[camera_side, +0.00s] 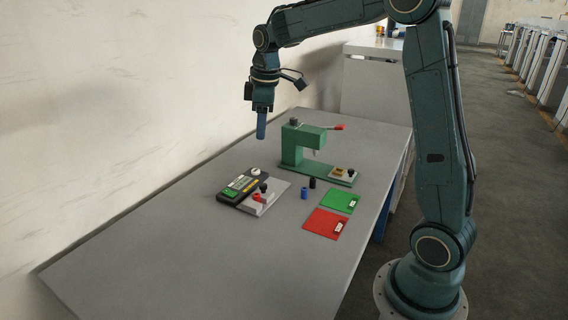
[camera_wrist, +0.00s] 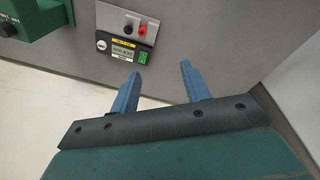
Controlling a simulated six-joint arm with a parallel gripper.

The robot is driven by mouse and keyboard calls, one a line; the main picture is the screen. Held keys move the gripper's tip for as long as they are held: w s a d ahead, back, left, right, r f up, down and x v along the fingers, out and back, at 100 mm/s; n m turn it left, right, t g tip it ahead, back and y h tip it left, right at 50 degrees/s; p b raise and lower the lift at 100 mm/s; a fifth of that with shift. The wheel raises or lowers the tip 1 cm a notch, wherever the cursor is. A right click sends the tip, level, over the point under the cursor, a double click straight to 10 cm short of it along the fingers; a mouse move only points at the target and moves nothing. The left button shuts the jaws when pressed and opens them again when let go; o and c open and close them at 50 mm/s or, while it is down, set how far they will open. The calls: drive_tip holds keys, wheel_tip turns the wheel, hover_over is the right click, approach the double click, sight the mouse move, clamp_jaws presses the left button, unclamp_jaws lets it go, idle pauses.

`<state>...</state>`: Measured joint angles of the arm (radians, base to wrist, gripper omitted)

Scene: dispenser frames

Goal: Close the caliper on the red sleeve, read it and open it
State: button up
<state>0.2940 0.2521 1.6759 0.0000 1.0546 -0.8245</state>
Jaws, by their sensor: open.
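The unit also shows in the wrist view (camera_wrist: 102,43). The red sleeve (camera_side: 258,198) appears to be the red piece on the grey plate, beside a black knob-like piece (camera_side: 264,187). Both show in the wrist view, red (camera_wrist: 143,31) and black (camera_wrist: 128,28). I cannot tell the caliper jaws apart. My gripper (camera_side: 261,136) is high above the table behind the unit, its blue fingers (camera_wrist: 160,70) apart and empty.
A green press-like stand (camera_side: 292,146) with a red-tipped lever stands right of the caliper. A blue sleeve (camera_side: 304,193) and a black sleeve (camera_side: 313,183) stand in front of it. Green (camera_side: 341,201) and red (camera_side: 325,224) pads lie nearby. The table's front left is clear.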

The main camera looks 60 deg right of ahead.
sight(263, 184)
drive_tip(key=w+d+f+n+g, duration=0.1)
drive_tip(key=w+d+f, duration=0.2)
drive_tip(key=d+f, duration=0.2)
drive_tip(key=w+d+f+n, duration=0.2)
drive_tip(key=w+d+f, duration=0.2)
drive_tip(key=f, duration=0.3)
drive_tip(key=shift+w+d+f+g+y, duration=0.2)
drive_tip(key=shift+w+d+g+y, duration=0.15)
drive_tip(key=shift+d, duration=0.4)
drive_tip(key=shift+s, duration=0.1)
wheel_tip(263, 184, down, 14)
drive_tip(key=shift+r, duration=0.15)
